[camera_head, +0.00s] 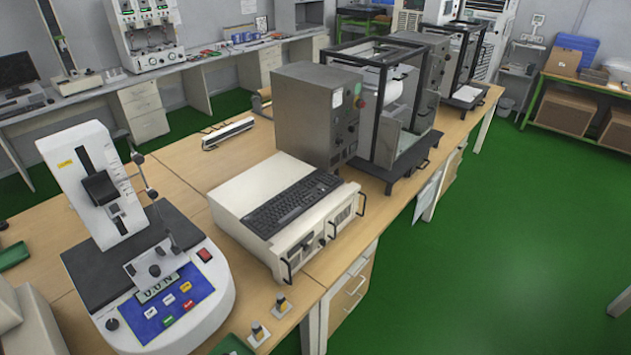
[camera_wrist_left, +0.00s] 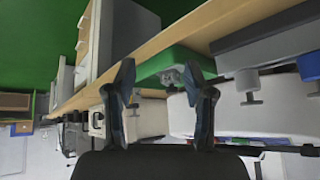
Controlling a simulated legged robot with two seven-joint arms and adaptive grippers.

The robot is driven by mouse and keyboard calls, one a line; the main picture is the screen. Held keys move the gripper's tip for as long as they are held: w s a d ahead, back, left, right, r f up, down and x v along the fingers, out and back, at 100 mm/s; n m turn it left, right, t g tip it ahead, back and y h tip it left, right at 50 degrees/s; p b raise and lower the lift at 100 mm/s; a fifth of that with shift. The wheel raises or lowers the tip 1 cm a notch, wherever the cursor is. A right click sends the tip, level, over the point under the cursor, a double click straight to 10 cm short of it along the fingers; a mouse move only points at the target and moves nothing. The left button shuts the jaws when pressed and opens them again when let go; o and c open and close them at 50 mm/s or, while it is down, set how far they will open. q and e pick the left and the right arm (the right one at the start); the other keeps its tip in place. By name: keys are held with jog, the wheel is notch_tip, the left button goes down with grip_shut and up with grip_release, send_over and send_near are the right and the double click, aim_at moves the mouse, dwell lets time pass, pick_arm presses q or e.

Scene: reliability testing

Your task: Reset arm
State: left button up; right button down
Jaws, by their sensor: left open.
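My left gripper (camera_wrist_left: 158,75) shows in the left wrist view, with its two dark fingers spread apart. It is open and nothing is held between the fingers. A green block-like object (camera_wrist_left: 172,64) with a grey metal part lies beyond the fingertips near the bench edge; I cannot tell how far away it is. Neither gripper shows in the head view, and my right gripper is in neither view.
A wooden bench (camera_head: 190,150) carries a white test machine (camera_head: 180,300) with a blue panel, a beige box (camera_head: 240,205) under a black keyboard (camera_head: 292,202), and a grey cabinet (camera_head: 315,110). Small metal pieces (camera_head: 258,331) stand near the front edge. Green floor (camera_head: 500,220) is clear at right.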

pick_arm(q)
jog(key=s+d+f+m+g+h, duration=0.1)
jog(key=s+d+f+m+g, duration=0.1)
jog(key=s+f+g, duration=0.45)
notch_tip(320, 180, down, 16)
jog(key=s+r+t, duration=0.1)
jog(key=s+t, duration=0.1)
jog(key=s+f, duration=0.5)
jog(key=f, duration=0.4)
jog(key=s+a+f+g, duration=0.1)
jog(key=s+f, duration=0.4)
jog(key=f, duration=0.4)
jog(key=shift+s+a+f, duration=0.15)
jog(key=shift+s+f, duration=0.2)
